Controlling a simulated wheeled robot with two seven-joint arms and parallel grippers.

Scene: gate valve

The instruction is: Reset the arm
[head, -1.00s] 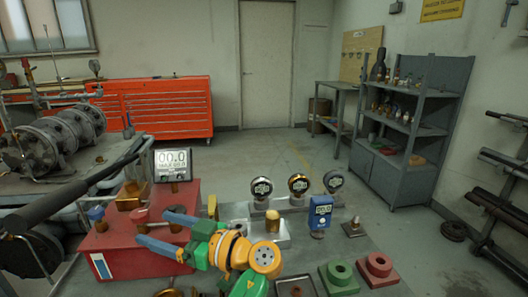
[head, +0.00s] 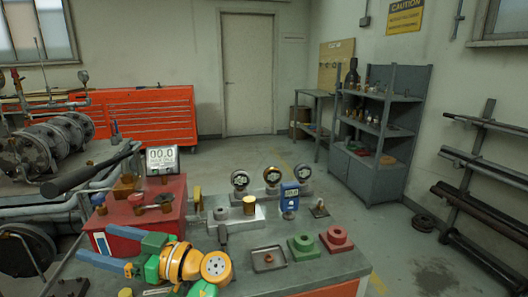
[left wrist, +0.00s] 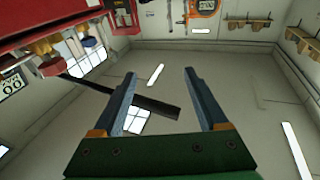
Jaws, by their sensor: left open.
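My left gripper (head: 101,249) is at the lower left of the head view, low in front of the red box (head: 142,219). Its two blue fingers are spread apart with nothing between them. In the left wrist view the open fingers (left wrist: 160,90) also show empty, with room walls and lights beyond them. The red box carries a digital display (head: 162,160) reading 00.0 and several small valve parts. My right gripper is not in view.
A grey bench (head: 325,263) holds several round gauges (head: 240,179), a blue meter (head: 289,196), a green block (head: 303,247) and a red block (head: 336,239). A grey shelf (head: 378,170) and pipe rack (head: 480,180) stand right. The floor between is mostly clear.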

